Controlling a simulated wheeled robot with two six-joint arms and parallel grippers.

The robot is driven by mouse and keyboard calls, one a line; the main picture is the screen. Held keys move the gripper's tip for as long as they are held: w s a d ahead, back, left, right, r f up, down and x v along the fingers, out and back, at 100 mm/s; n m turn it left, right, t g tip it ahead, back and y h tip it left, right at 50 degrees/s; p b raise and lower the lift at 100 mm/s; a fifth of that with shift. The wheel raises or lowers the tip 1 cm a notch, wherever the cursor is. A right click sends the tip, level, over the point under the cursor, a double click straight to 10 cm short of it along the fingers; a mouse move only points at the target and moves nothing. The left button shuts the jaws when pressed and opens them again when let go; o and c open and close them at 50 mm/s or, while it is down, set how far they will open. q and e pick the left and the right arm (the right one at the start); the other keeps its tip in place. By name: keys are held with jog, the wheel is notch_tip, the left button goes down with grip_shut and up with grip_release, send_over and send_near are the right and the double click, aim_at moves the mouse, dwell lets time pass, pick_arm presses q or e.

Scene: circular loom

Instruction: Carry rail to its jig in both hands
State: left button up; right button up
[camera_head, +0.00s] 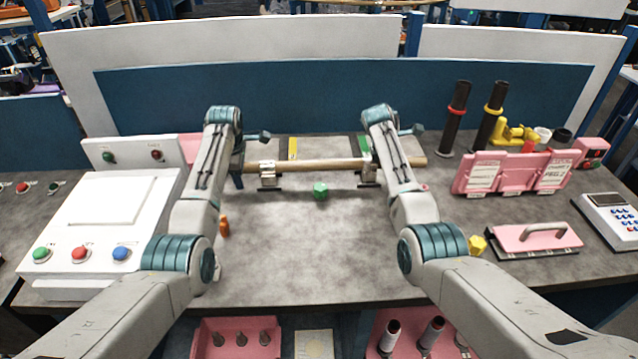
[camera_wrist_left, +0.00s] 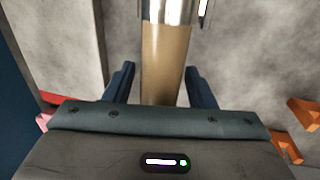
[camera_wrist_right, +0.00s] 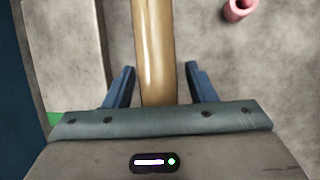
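The rail (camera_head: 320,165), a tan rod with metal collars, lies left to right across the back of the table. It also shows in the left wrist view (camera_wrist_left: 166,65) and the right wrist view (camera_wrist_right: 154,50). My left gripper (camera_wrist_left: 160,85) is open, its fingers on either side of the rail near its left end, with gaps. My right gripper (camera_wrist_right: 160,85) is open around the rail near its right end, the left finger close to the rod. In the head view my right arm hides that gripper. I cannot tell for sure which fixture is the jig.
Two metal-topped supports (camera_head: 268,176) stand along the rail. A white panel box (camera_head: 110,215) is at left; a pink holder (camera_head: 512,174) and pink handled block (camera_head: 536,238) are at right. The middle front is clear.

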pick_arm(q)
jog(key=shift+r, duration=0.1)
pick_arm(e)
jog(key=shift+r, duration=0.2)
pick_arm(q)
notch_tip(320, 180, up, 12)
jog(key=s, duration=0.2)
jog(key=shift+s+f, duration=0.2)
pick_arm(e)
jog(key=v, duration=1.1)
jog(key=shift+r, duration=0.3)
jog(key=shift+s+a, duration=0.1)
